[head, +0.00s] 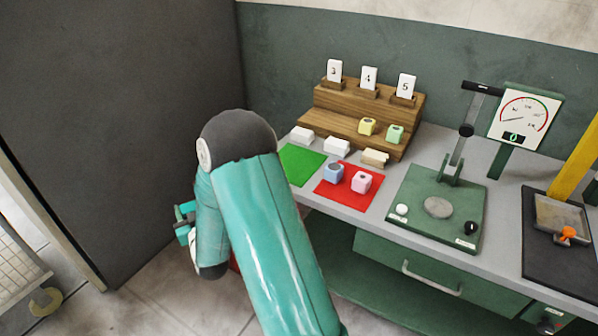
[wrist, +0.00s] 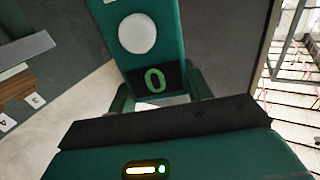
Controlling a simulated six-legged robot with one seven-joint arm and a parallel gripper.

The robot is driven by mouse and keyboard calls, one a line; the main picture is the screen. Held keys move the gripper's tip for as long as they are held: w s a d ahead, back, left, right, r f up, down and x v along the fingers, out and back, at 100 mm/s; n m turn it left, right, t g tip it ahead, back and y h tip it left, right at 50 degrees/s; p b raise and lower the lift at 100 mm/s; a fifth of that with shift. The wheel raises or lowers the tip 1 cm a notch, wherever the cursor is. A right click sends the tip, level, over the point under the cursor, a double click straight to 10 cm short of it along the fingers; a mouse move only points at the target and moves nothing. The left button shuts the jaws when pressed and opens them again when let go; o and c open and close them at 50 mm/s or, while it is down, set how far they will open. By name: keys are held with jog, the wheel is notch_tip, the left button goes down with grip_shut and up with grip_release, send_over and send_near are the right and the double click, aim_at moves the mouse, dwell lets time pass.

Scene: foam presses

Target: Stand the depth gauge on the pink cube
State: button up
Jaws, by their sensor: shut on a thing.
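The pink cube (head: 362,181) sits on the red mat (head: 338,199) on the bench, right of a light blue cube (head: 334,172). My gripper (head: 185,222) is left of the bench, beyond its left end and well apart from the cube, partly hidden by my arm. In the wrist view my gripper is shut on a dark green thing that looks like the depth gauge (wrist: 150,12). It has a white round disc and a dark display with a green 0. Its far end is cut off by the top of the picture.
A wooden step stand (head: 330,120) holds numbered cards, a yellow cube (head: 367,126) and a green cube (head: 394,134). A green mat (head: 302,152) lies left of the red one. A green press (head: 437,205) with a dial (head: 526,113) stands right. A dark wall (head: 120,110) rises behind my gripper.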

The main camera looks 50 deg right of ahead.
jog(key=s+d+r+m+g+h, duration=0.3)
jog(key=s+d+r+h, duration=0.15)
jog(key=d+r, duration=0.35)
jog(key=s+d+r+m+g+h, duration=0.35)
jog(key=s+d+r, duration=0.25)
jog(key=d, duration=0.4)
jog(key=s+d+r+m+g+h, duration=0.2)
jog(key=s+d+r+m+g, duration=0.25)
jog(key=s, duration=0.55)
jog(key=s+d+r+m+g+h, duration=0.2)
jog(key=s+d+r+g, duration=0.4)
jog(key=s, duration=0.5)
jog(key=w+d+f+t, duration=0.1)
jog(key=d+f, duration=1.2)
jog(key=d, duration=0.1)
jog(key=shift+d+f+t, duration=0.25)
jog(key=shift+f+t, duration=0.05)
jog(key=shift+w+f, duration=0.1)
